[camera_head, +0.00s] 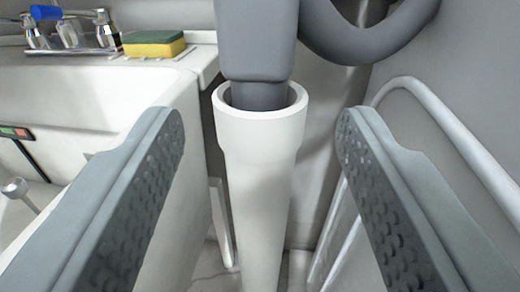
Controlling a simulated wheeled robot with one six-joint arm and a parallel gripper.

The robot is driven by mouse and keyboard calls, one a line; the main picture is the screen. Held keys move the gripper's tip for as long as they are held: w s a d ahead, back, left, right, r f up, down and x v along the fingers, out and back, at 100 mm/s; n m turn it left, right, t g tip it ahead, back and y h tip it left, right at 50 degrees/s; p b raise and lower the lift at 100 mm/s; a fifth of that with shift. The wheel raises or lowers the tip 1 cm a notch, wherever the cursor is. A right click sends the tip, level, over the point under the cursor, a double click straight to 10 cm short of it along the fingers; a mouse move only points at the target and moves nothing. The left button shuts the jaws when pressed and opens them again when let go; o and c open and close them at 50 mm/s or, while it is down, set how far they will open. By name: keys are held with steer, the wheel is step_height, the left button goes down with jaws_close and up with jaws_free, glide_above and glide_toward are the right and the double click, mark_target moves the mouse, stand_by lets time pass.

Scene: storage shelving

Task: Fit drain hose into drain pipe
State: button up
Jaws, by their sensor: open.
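The grey drain hose (257,40) comes down from the top of the picture. Its narrower lower end sits inside the mouth of the white drain pipe (260,150). A dark gap shows around the hose inside the pipe's rim. How deep the hose end reaches is hidden by the pipe wall. My gripper (263,120) is open, with one grey finger left of the pipe and the other right of it. Both fingers appear clear of the pipe and the hose, with nothing between them held.
A white sink or basin (90,90) fills the left, with a yellow and green sponge (153,44) and a chrome tap (72,32) on its ledge. A curved grey hose section (372,38) hangs at upper right. White tubing (440,118) runs along the right wall.

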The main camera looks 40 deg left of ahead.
steer(key=v, duration=1.1)
steer(key=shift+s+d, duration=0.25)
steer(key=shift+s, duration=0.1)
